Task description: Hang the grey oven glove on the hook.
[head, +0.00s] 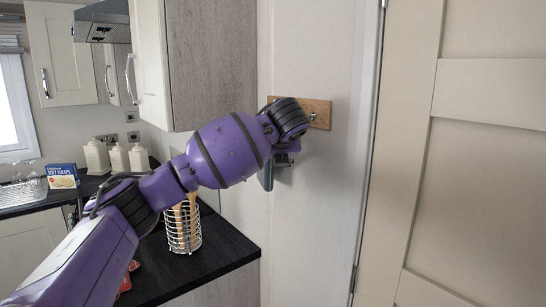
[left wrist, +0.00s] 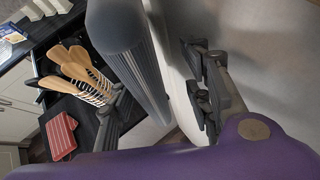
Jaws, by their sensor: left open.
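A wooden board (head: 319,108) with a small metal hook (head: 313,116) is fixed to the pale wall. My left gripper (head: 283,163) is just below the board, mostly hidden behind my wrist. In the left wrist view its fingers (left wrist: 160,100) are spread apart. A long grey shape with a rounded end, which looks like the grey oven glove (left wrist: 130,55), lies between and beyond them. A grey strip of it shows below the wrist in the head view (head: 266,176). Its top is out of sight, so I cannot tell whether it hangs on a hook. My right gripper is not in view.
A wire holder with wooden utensils (head: 183,228) stands on the dark worktop (head: 222,250) below my arm. A red ridged item (left wrist: 61,134) lies beside it. A wall cupboard (head: 212,65) is above left. A panelled door (head: 480,190) is at the right.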

